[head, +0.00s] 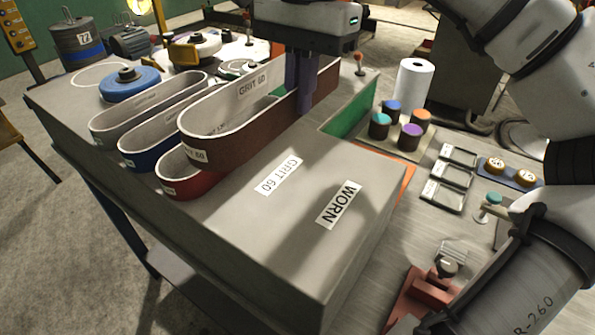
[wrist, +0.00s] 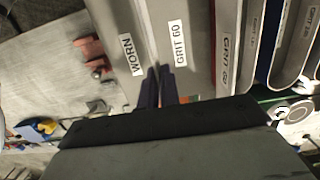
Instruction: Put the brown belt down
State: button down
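The brown belt (head: 240,122) is a long loop marked GRIT 60, on the left of the head view. My gripper (head: 300,108) points down from above, and its two dark purple fingers are close together on the belt's near long wall. The belt looks held upright on its edge, higher than the belts beside it; the gap under it is hard to judge. In the wrist view my gripper (wrist: 160,80) shows its fingertips nearly together. The grey top (head: 235,230) bears a GRIT 60 label (head: 279,176) and a WORN label (head: 340,205), both to the right of the belt.
A red belt (head: 190,186), a blue belt (head: 143,158) and a grey belt (head: 125,127) stand left of the brown one. A paper roll (head: 412,82) and several coloured-top cylinders stand on the right. The grey surface around the two labels is clear.

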aim_at(298, 185)
notch_tip(298, 185, down, 12)
jog(key=shift+f, duration=0.1)
dwell(0.4)
jog(key=shift+f, duration=0.2)
jog(key=c, duration=1.6)
grip_release()
jog(key=shift+r, duration=0.1)
jog(key=shift+r, duration=0.1)
jog(key=r, duration=0.8)
jog(key=w+r, duration=0.1)
jog(key=r, duration=0.3)
jog(key=shift+d, duration=0.4)
